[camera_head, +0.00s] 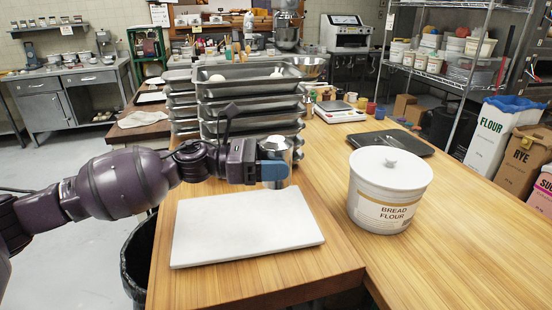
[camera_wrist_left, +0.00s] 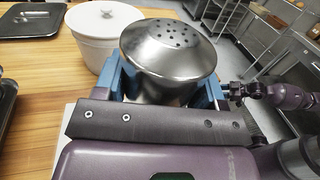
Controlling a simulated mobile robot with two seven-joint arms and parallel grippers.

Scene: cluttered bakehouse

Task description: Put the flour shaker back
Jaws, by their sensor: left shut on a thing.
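The flour shaker (camera_head: 283,146) is a shiny metal can. In the left wrist view its domed lid with small holes (camera_wrist_left: 168,45) faces the camera. My left gripper (camera_head: 273,172) has its blue fingers shut around the shaker's body, seen on both sides in the wrist view (camera_wrist_left: 165,88). In the head view, the gripper and shaker appear over the back edge of the white board (camera_head: 245,228), in front of the stacked trays. The gap below the shaker cannot be judged. My right gripper is not in view.
A lidded white bread flour tub (camera_head: 378,208) stands right of the board, with a dark tray (camera_head: 420,146) behind it. Stacked metal trays (camera_head: 250,88) rise close behind the gripper. Wooden tabletop (camera_head: 470,240) is clear at the right.

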